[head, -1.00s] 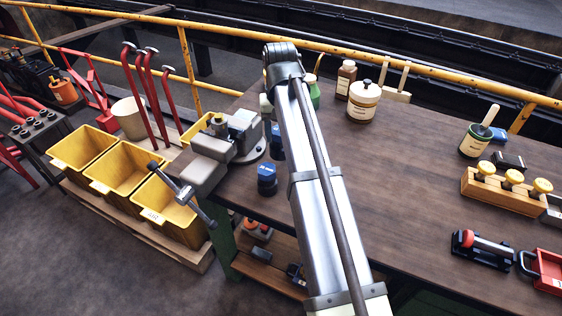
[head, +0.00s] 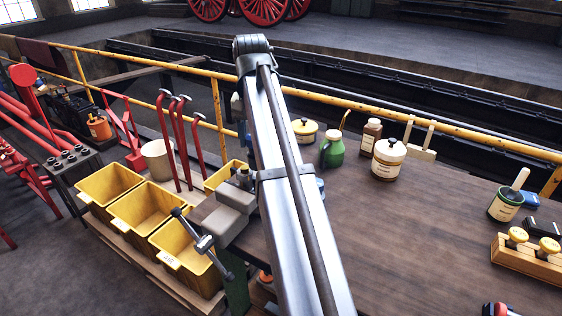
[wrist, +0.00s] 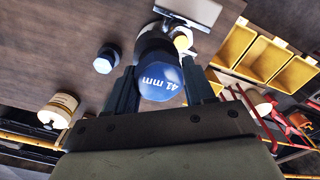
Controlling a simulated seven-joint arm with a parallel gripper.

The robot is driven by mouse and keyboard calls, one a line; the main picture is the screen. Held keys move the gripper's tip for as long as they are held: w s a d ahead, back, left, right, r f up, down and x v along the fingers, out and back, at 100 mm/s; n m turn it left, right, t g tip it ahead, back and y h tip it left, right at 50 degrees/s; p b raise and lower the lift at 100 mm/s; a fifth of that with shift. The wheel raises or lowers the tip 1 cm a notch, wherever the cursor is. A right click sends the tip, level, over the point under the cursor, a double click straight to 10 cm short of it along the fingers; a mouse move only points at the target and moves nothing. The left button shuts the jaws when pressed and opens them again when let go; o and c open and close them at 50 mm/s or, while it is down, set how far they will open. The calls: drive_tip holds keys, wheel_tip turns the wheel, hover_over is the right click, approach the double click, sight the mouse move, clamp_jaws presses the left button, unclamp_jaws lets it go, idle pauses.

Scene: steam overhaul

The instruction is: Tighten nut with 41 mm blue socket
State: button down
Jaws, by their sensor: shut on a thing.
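In the head view my arm hides most of the gripper and the held socket. The grey vise (head: 225,222) is at the bench's left end, partly behind my arm. I cannot make out the nut.
Yellow bins (head: 148,212) stand left of the bench (head: 400,240). A green oil can (head: 333,151), a cream jar (head: 388,160), a brown bottle (head: 371,136) and a green pot with a brush (head: 505,204) stand on it. A yellow railing (head: 450,140) runs behind. The bench middle is clear.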

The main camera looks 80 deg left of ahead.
drive_tip(key=shift+s+a, duration=0.2)
drive_tip(key=shift+s, duration=0.6)
drive_tip(key=shift+s+a, duration=0.15)
drive_tip(key=shift+s, duration=0.65)
drive_tip(key=shift+s+a, duration=0.15)
drive_tip(key=shift+s, duration=0.25)
drive_tip(key=shift+f, duration=1.9)
idle(1.1)
drive_tip(key=c, duration=1)
unclamp_jaws()
clamp_jaws()
